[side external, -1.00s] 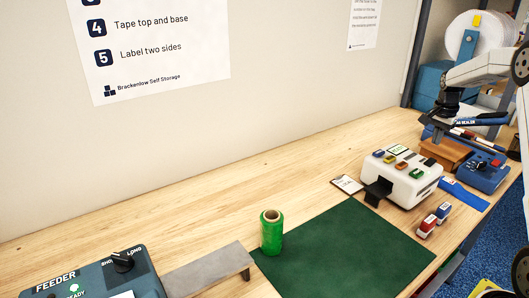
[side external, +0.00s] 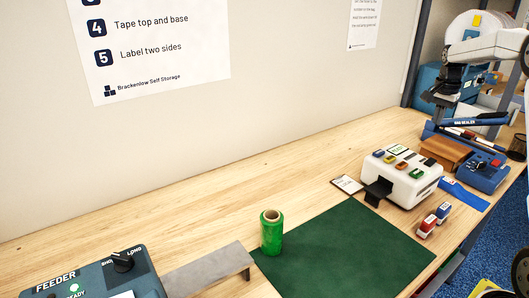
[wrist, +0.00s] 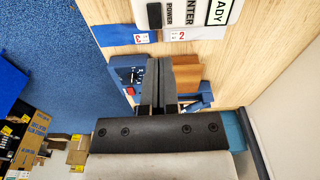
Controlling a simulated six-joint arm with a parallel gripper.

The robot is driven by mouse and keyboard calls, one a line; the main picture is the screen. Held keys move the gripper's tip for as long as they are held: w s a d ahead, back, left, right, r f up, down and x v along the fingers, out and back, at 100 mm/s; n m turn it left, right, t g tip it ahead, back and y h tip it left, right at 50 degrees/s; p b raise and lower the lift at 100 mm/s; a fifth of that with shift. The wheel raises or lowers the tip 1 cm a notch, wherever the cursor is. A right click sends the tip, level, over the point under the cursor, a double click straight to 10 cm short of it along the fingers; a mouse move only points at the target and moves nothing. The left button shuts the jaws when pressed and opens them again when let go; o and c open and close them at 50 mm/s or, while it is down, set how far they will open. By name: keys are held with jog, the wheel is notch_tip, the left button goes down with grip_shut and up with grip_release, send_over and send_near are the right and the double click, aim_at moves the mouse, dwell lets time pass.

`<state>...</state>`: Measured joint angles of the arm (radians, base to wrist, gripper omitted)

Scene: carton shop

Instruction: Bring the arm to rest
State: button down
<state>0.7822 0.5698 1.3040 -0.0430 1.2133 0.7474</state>
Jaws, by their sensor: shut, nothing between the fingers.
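My gripper (side external: 437,97) is at the right of the side view, in the air above the back right end of the bench. Its dark fingers are closed together with nothing between them. In the wrist view my gripper (wrist: 159,64) points toward the bench, between the blue bag sealer (wrist: 128,76) and a brown wooden block (wrist: 186,75) as seen from above. The bag sealer (side external: 487,175) and the block (side external: 446,153) also show below my gripper in the side view. I cannot tell the exact gap.
A white label printer (side external: 405,187) stands left of the sealer, with red and blue stamps (side external: 427,226) in front. A green mat (side external: 340,255), a green roll (side external: 271,235) and a feeder (side external: 95,275) lie further left. The back middle of the bench is clear.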

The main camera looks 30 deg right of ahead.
jog(key=w+a+f+n+t, duration=0.1)
jog(key=a+f+n, duration=0.25)
jog(key=a, duration=0.65)
jog(key=w+a+f+n, duration=0.15)
jog(key=a+n, duration=0.35)
jog(key=a, duration=0.6)
jog(key=s+a+f+n, duration=0.4)
jog(key=s+a, duration=0.2)
jog(key=a, duration=0.2)
jog(key=s+a+f+n+t, duration=0.1)
jog(key=s+a+f+n, duration=0.2)
jog(key=a, duration=0.6)
jog(key=s+n, duration=0.2)
jog(key=s, duration=0.1)
jog(key=shift+s+a+f+y, duration=0.15)
jog(key=shift+a+f+y, duration=0.15)
jog(key=shift+f+y, duration=0.1)
